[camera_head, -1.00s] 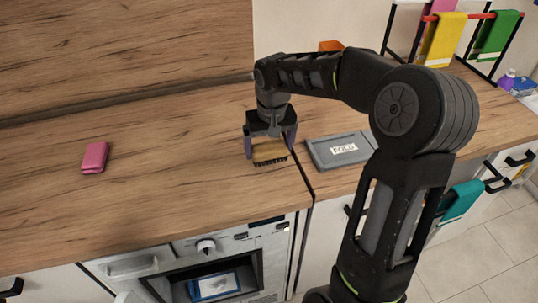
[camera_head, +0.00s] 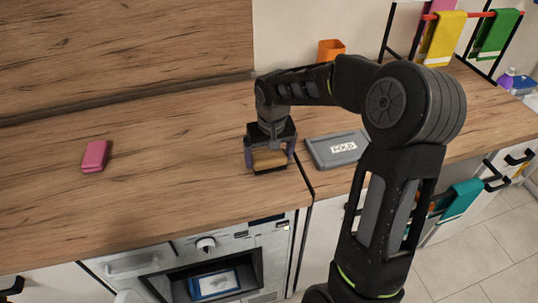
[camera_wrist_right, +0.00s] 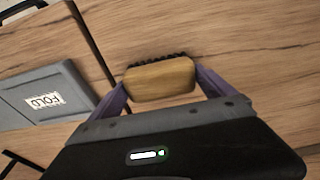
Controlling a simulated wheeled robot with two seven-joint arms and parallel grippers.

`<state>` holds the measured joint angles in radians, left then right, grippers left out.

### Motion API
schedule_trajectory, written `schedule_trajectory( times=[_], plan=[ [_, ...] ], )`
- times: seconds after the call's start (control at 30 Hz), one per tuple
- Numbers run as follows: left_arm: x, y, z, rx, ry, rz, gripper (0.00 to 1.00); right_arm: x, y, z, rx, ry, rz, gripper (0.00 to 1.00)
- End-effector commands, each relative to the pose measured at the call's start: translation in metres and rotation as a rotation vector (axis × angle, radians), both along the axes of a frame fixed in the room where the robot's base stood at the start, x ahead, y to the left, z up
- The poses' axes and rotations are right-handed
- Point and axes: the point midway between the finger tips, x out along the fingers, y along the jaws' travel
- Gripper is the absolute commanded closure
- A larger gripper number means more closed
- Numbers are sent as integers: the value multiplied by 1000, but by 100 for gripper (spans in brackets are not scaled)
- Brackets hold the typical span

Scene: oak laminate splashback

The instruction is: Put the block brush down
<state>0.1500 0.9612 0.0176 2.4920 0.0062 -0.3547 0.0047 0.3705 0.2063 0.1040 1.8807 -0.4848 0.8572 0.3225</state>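The block brush (camera_head: 269,159) has a tan wooden body and dark bristles facing down. My right gripper (camera_head: 270,156) is above it, pointing down, with one purple finger on each end of the wooden body. The brush is at the worktop surface or very close to it, near the front edge; I cannot tell whether the bristles touch. In the right wrist view the brush (camera_wrist_right: 160,79) sits between the fingertips (camera_wrist_right: 161,86), with its dark bristles along the far side. My left gripper is not in view.
A grey tray labelled FOLD (camera_head: 337,149) lies right of the brush, past a dark seam. A pink folded item (camera_head: 95,156) lies on the left of the worktop (camera_head: 150,200). An orange cup (camera_head: 330,49) stands behind my arm.

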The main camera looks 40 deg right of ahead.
Motion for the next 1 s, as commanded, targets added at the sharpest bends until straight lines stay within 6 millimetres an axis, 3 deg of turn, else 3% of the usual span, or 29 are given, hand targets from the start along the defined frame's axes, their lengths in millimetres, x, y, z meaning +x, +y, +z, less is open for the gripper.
schedule_trajectory(
  times=[0.47, 0.67, 1.0],
  plan=[
    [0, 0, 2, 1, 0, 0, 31, 0, 0, 8, -1, -2, 0, 0],
    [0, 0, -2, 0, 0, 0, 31, -4, 1, 38, -1, -6, 0, 0],
    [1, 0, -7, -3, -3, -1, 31, -14, 5, 105, -1, -4, 1, 0]
  ],
)
